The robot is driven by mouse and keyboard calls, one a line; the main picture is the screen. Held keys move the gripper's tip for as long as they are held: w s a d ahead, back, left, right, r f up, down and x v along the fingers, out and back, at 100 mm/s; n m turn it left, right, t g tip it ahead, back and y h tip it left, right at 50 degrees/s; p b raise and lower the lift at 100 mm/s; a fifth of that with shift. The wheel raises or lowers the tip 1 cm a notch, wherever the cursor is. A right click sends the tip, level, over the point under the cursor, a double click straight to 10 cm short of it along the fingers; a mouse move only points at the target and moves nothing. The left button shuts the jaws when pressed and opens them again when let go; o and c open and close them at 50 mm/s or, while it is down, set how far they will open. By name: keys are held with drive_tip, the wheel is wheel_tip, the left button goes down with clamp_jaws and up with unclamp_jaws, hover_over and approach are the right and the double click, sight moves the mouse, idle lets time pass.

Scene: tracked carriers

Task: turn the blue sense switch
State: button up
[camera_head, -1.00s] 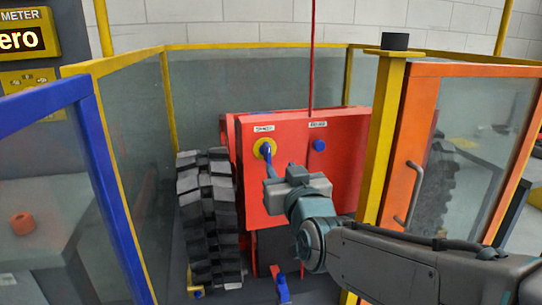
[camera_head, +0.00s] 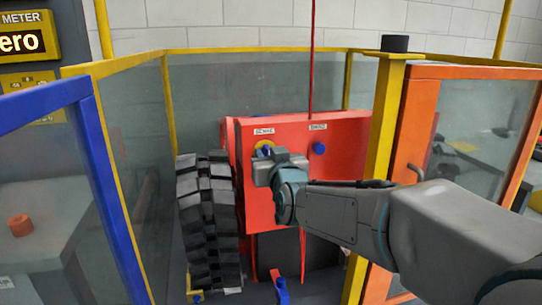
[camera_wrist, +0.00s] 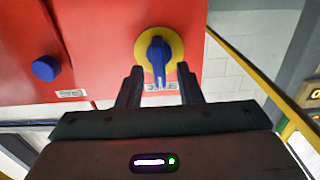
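The blue sense switch (camera_wrist: 158,56) is a blue handle on a yellow disc, mounted on the red carrier box. In the wrist view its handle stands about in line with the picture's vertical. In the head view the disc (camera_head: 262,146) is mostly hidden behind my gripper (camera_head: 268,158). In the wrist view my gripper (camera_wrist: 160,72) is open, with one dark finger on each side of the handle's lower end. A gap shows between each finger and the handle, so it is not clamped.
A round blue knob (camera_head: 319,148) sits right of the switch on the red box (camera_head: 345,135). A black track (camera_head: 208,220) is left of it. A yellow post (camera_head: 384,150) and an orange-framed door (camera_head: 412,140) stand close by my arm. Glass panels enclose the carrier.

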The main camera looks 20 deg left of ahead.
clamp_jaws()
drive_tip(key=shift+d+f+m+b, duration=0.1)
drive_tip(key=shift+m+b, duration=0.2)
drive_tip(key=shift+b, duration=0.1)
drive_tip(key=m+b, duration=0.4)
drive_tip(key=m, duration=0.1)
drive_tip(key=m+b, duration=0.5)
drive_tip(key=m, duration=0.1)
drive_tip(key=d+f+m+b, duration=0.1)
drive_tip(key=m+b, duration=0.4)
drive_tip(key=m, duration=0.1)
drive_tip(key=shift+w, duration=0.3)
drive_tip(key=shift+m, duration=0.3)
unclamp_jaws()
